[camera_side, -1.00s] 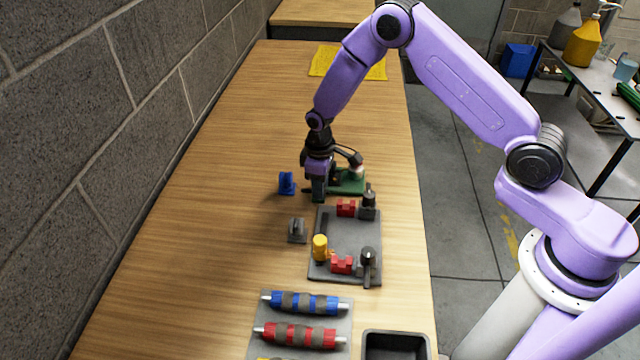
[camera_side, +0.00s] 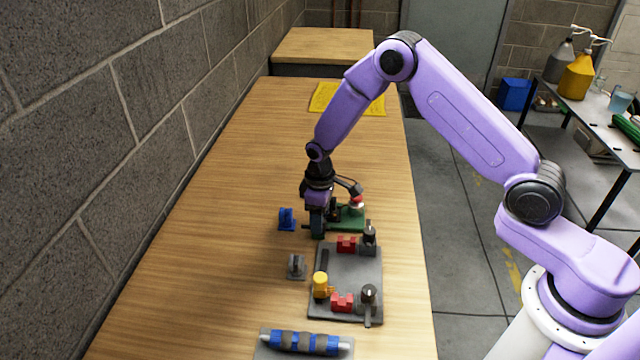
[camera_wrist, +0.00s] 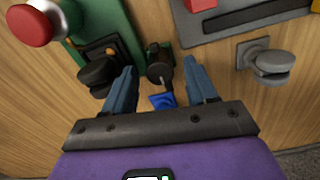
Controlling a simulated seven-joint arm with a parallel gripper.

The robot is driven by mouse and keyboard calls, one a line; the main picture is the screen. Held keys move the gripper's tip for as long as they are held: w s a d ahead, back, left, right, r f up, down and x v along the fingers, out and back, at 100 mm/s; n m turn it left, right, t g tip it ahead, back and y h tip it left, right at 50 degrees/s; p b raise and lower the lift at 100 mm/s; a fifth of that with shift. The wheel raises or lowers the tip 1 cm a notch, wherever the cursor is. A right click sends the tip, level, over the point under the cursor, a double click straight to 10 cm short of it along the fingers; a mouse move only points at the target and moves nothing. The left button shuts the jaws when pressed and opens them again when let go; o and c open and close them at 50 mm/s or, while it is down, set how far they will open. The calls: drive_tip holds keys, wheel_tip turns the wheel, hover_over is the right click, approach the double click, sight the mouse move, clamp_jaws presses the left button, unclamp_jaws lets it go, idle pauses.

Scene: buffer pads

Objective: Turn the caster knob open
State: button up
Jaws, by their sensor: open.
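My gripper (camera_side: 317,236) points down beside the green base (camera_side: 358,225). In the wrist view its two blue-grey fingers are apart, and the gripper (camera_wrist: 159,68) is open. A small dark knob-like part (camera_wrist: 159,72) shows between the fingertips; I cannot tell whether either finger touches it. A black knob (camera_wrist: 98,75) with an orange mark sits left of the fingers, by the green base (camera_wrist: 118,30). A grey caster-like part (camera_wrist: 268,62) stands to the right, apart from the fingers. I cannot tell for certain which of these is the caster knob.
A red button (camera_wrist: 30,26) stands by the green base. A blue bracket (camera_side: 287,218) lies left of my gripper. A grey plate (camera_side: 350,262) with red blocks, a yellow knob (camera_side: 321,284) and black clamps lies nearer the camera.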

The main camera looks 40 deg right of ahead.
wheel_tip(320, 180, up, 16)
idle(0.5)
drive_tip(key=shift+s, duration=0.1)
drive_tip(key=s+a+r+n, duration=0.1)
drive_tip(key=s+r, duration=0.2)
drive_tip(key=s, duration=0.5)
drive_tip(key=s+a+r+n, duration=0.1)
drive_tip(key=s+r+n, duration=0.15)
drive_tip(key=s, duration=0.65)
drive_tip(key=s+d+n, duration=0.1)
drive_tip(key=s+d, duration=0.3)
drive_tip(key=s, duration=0.5)
drive_tip(key=s+d, duration=0.3)
drive_tip(key=s, duration=0.6)
drive_tip(key=shift+s+d+r+n, duration=0.2)
drive_tip(key=shift+d+r+n, duration=0.15)
